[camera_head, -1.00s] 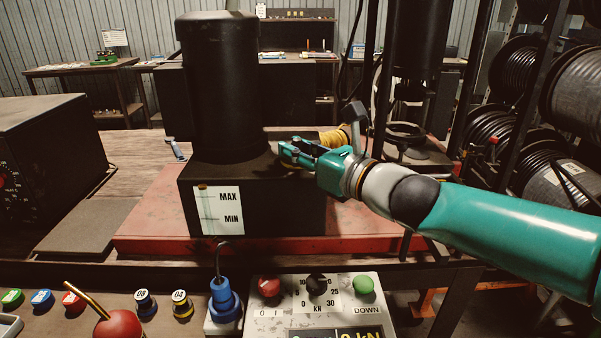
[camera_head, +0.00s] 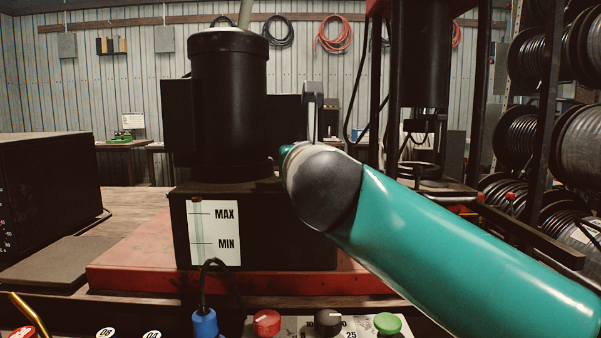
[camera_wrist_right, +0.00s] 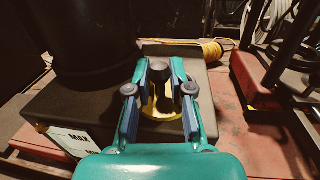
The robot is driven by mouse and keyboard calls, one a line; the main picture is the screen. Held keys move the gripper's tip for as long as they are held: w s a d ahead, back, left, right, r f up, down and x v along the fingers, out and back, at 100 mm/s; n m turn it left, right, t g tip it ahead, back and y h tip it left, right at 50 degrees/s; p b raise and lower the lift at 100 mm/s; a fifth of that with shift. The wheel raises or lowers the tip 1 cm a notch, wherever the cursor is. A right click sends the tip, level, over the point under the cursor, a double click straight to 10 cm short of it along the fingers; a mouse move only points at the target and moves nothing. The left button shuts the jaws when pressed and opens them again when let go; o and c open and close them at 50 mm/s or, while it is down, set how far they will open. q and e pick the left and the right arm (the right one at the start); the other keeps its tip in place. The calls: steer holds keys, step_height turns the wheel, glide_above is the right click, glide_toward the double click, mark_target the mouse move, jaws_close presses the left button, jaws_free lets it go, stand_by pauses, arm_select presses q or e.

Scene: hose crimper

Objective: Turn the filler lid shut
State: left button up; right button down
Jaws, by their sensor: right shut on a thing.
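The filler lid (camera_wrist_right: 160,107), a dark cap with yellow around its lower edge, sits on top of the black tank (camera_head: 258,235) in the right wrist view. My right gripper (camera_wrist_right: 159,73) reaches over the tank top, with its blue-padded fingers on both sides of the lid, shut on it. The pads partly cover the lid, so I cannot tell how far it is turned. In the head view my own right wrist hides the lid and the fingers. My left gripper is not in view.
A black motor cylinder (camera_head: 229,105) rises from the tank beside the lid. A MAX/MIN gauge (camera_head: 214,233) marks the tank front. The tank stands on a red base (camera_head: 130,278). A press frame (camera_head: 478,110) stands right.

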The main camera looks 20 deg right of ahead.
steer(key=m+h, duration=0.1)
steer(key=h+p, duration=0.1)
steer(key=shift+w+a+m+g+h, duration=0.15)
steer(key=shift+w+m+g+h, duration=0.15)
steer(key=shift+w+m, duration=0.1)
steer(key=m+g+h+p, duration=0.2)
steer(key=h+p, duration=0.1)
steer(key=w+d+m+g+h+p, duration=0.1)
steer(key=m+g+h+p, duration=0.2)
steer(key=p, duration=0.1)
steer(key=w+m+g+h+p, duration=0.1)
steer(key=m+g+h+p, duration=0.1)
steer(key=m+h+p, duration=0.1)
steer(key=shift+w+d+r+h+p, duration=0.1)
steer(key=shift+d+r+h+p, duration=0.15)
steer(key=shift+d+h+p, duration=0.25)
steer(key=shift+f+m+g+h+p, duration=0.25)
steer(key=shift+m+g+p, duration=0.25)
steer(key=shift+g+p, duration=0.35)
steer(key=shift+d, duration=0.1)
steer(key=c, duration=1)
jaws_free()
steer(key=shift+w, duration=0.1)
